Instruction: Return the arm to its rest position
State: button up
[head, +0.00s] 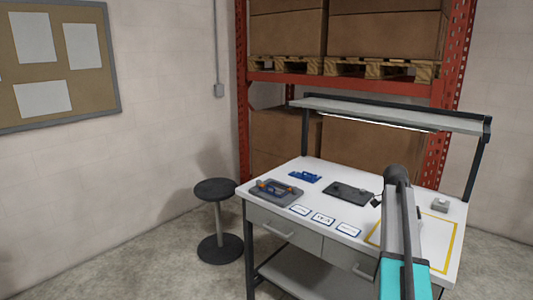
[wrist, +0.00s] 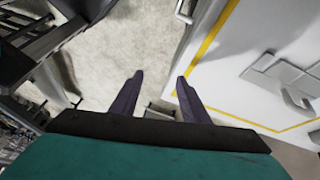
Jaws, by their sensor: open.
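My gripper (wrist: 159,79) shows in the wrist view with its two dark fingers apart and nothing between them. The fingers point past the edge of a white workbench, with concrete floor (wrist: 140,40) behind them. In the head view my grey and teal arm rises at the lower right in front of the workbench (head: 290,232). The gripper's fingers cannot be made out there.
The bench holds a grey fixture (head: 275,192), a blue part (head: 304,176), a dark plate (head: 348,195), several labels and a small grey item (head: 440,205) near a yellow outline. A stool (head: 216,190) stands left. Red racking (head: 243,90) with boxes is behind.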

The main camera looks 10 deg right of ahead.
jog(key=s+a+f+n+g, duration=0.15)
jog(key=a+f+n, duration=0.25)
jog(key=a+f, duration=1.05)
jog(key=s+a+f+n+g, duration=0.15)
jog(key=a+f+n, duration=0.25)
jog(key=a+f, duration=1.1)
jog(key=s+a+f+n+t+y, duration=0.1)
jog(key=s+a+f+n, duration=0.7)
jog(key=s+f, duration=0.3)
jog(key=s+a+f+n+t+y, duration=0.1)
jog(key=s+a+f+n, duration=0.8)
jog(key=s+f+n, duration=0.1)
jog(key=shift+s+f+n, duration=0.4)
jog(key=shift+s+f, duration=0.15)
jog(key=shift+f, duration=0.1)
